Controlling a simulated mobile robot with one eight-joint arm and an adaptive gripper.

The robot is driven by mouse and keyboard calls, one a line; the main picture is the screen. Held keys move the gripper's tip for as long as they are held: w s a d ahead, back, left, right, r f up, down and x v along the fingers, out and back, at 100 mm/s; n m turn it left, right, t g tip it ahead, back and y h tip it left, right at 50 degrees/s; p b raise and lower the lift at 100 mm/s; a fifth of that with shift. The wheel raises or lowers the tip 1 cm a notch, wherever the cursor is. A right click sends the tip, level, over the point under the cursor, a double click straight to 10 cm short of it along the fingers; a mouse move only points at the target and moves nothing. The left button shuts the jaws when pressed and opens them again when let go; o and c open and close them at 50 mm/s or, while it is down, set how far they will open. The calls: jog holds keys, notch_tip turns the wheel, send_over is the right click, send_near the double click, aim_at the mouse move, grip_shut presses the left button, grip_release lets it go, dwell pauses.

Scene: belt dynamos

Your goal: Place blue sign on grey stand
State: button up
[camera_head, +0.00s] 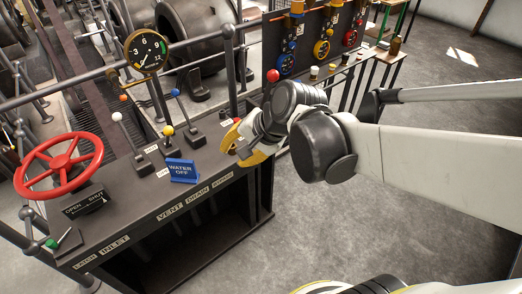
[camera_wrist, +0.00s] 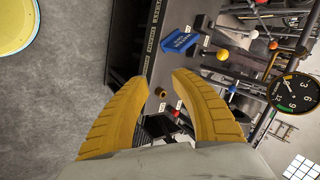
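The blue sign (camera_head: 182,171) reads "WATER OFF" and stands on the dark console top, in front of the levers. It also shows in the wrist view (camera_wrist: 180,40), beyond my fingertips. My gripper (camera_head: 238,147) is to the right of the sign, over the console's right end. Its two yellow fingers are apart in the wrist view (camera_wrist: 160,77), with nothing held between them. The sign is apart from the fingers. I cannot pick out the grey stand with certainty in either view.
The console (camera_head: 145,222) carries a red handwheel (camera_head: 60,165), a dark "OPEN SHUT" block (camera_head: 86,203) and several ball-topped levers, including a yellow-knobbed one (camera_head: 168,131). A round gauge (camera_head: 145,50) stands behind. Grey floor (camera_head: 420,200) is open at the right.

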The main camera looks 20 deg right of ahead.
jog(key=s+d+r+n+t+h, duration=0.1)
jog(key=s+d+n+h, duration=0.3)
jog(key=s+n, duration=0.5)
jog(key=shift+s+d+r, duration=0.3)
jog(key=shift+d+r, duration=0.3)
jog(key=shift+r, duration=0.1)
